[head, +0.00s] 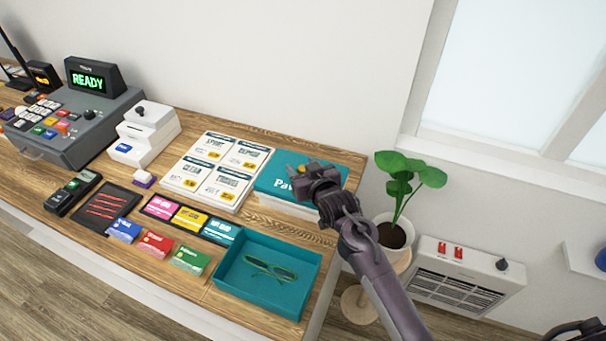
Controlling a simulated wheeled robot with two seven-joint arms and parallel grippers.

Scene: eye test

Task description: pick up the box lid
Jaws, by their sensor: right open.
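The teal box lid (278,174) with white lettering lies flat on a white box (272,202) at the back right of the wooden counter. My right gripper (304,176) is over the lid's right part and hides some of the lettering. It is open, and nothing shows held in it. I cannot tell whether its fingers touch the lid.
A teal tray (309,290) holding glasses (270,269) stands in front. Left of the lid are price cards (215,166), a card reader (72,192) and a register (88,125). A potted plant (395,234) stands right, beyond the counter's edge, near a heater (462,275).

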